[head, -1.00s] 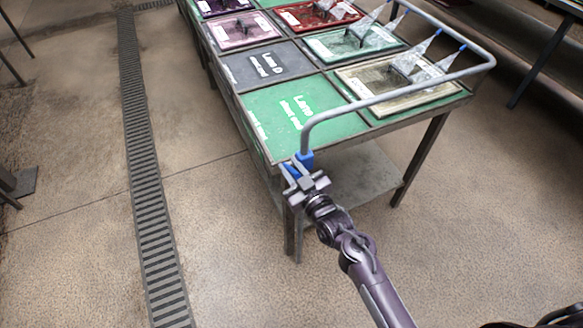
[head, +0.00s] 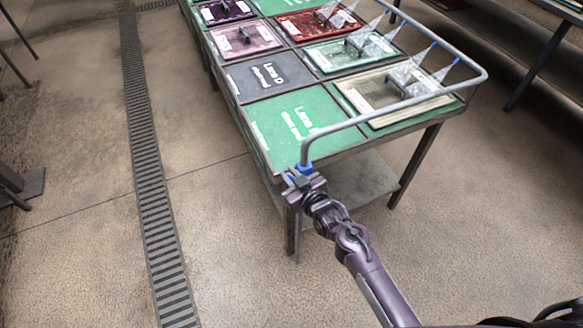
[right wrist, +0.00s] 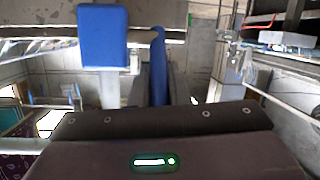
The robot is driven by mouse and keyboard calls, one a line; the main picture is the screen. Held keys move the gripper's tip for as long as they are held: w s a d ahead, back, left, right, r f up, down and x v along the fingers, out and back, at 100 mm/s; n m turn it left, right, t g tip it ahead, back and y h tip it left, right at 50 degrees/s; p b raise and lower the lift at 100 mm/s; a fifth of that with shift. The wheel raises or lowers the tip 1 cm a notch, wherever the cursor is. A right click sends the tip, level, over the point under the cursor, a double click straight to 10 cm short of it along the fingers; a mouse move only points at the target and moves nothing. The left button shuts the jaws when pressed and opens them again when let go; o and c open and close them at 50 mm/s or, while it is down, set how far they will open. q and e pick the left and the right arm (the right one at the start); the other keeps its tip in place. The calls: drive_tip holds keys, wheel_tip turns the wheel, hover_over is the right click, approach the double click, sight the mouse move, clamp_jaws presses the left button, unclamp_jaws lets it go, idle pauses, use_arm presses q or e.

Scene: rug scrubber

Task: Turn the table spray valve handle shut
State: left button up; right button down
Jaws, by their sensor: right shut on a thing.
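The spray pipe (head: 388,107) is a grey tube running around the table's right side, with blue spray nozzles. Its near end bends down at the table's front corner to the blue valve handle (head: 303,169). My right gripper (head: 297,179) is at that handle, shut on it, with the purple arm reaching in from the lower right. The gripper covers much of the handle in the head view. In the right wrist view, a blue block (right wrist: 102,36) and a narrow blue piece (right wrist: 158,66) show just beyond the gripper body. My left gripper is not in view.
The table (head: 262,157) carries green, grey and red panels and several framed trays. A lower shelf (head: 350,187) sits under it. A floor drain grate (head: 150,180) runs along the left. The floor is clear on both sides of the near end.

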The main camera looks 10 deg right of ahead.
drive_tip(key=g+p, duration=0.1)
drive_tip(key=r+g+h+p, duration=0.1)
drive_tip(key=p, duration=0.1)
drive_tip(key=shift+w+a+r, duration=0.1)
drive_tip(key=shift+w, duration=0.3)
drive_tip(key=shift+w+a+g+p, duration=0.1)
drive_tip(key=shift+w+g+p, duration=0.1)
drive_tip(key=shift+g+p, duration=0.55)
use_arm(q)
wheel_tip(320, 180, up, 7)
drive_tip(key=p, duration=0.1)
use_arm(e)
drive_tip(key=shift+w+f+h, duration=0.1)
drive_tip(key=shift+f+h, duration=0.15)
drive_tip(key=shift+h, duration=0.05)
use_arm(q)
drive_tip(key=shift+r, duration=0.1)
use_arm(e)
drive_tip(key=c, duration=1.7)
unclamp_jaws()
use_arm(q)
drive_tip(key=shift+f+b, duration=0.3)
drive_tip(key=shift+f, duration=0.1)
use_arm(e)
drive_tip(key=shift+v, duration=3.85)
